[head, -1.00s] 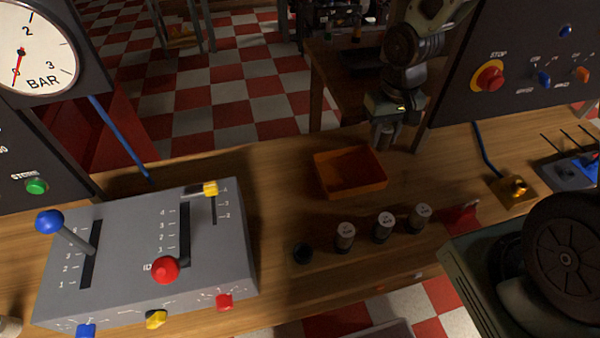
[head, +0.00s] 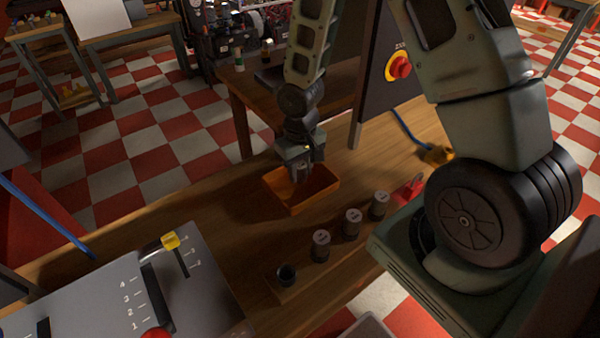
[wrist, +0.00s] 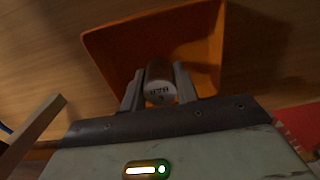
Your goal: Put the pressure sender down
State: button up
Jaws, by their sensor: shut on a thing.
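My gripper (head: 303,172) is over the orange tray (head: 274,187) on the wooden bench, its fingers reaching down within the tray's outline. The lettering is too small to read surely. The orange tray (wrist: 105,48) lies behind the sender in that view. I cannot tell whether the sender touches the tray floor. In the head view the fingers and tray wall largely hide the sender.
Several dark cylinders stand in a row on a wooden strip: three have pale tops (head: 320,245) (head: 352,222) (head: 379,205), and a black one (head: 287,275) is at the near end. A grey lever box (head: 185,295) is at left. A panel with a red stop button (head: 399,66) stands behind.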

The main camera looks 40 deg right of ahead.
aim_at(301, 164)
jog(key=shift+f, duration=0.6)
jog(key=o, duration=1)
jog(key=shift+c, duration=0.2)
notch_tip(301, 164, up, 11)
jog(key=shift+f+p, duration=0.2)
jog(key=shift+p, duration=0.4)
jog(key=shift+a+r, duration=0.1)
jog(key=shift+r, duration=0.65)
jog(key=s+a+r+n, duration=0.4)
jog(key=s+a+r, duration=0.1)
jog(key=s+a, duration=0.4)
jog(key=s+a+r+n, duration=0.3)
jog(key=s+a+r, duration=0.2)
jog(key=s+a, duration=0.4)
jog(key=shift+s+n+y, duration=0.3)
jog(key=shift+s+n, duration=0.1)
jog(key=shift+s, duration=0.25)
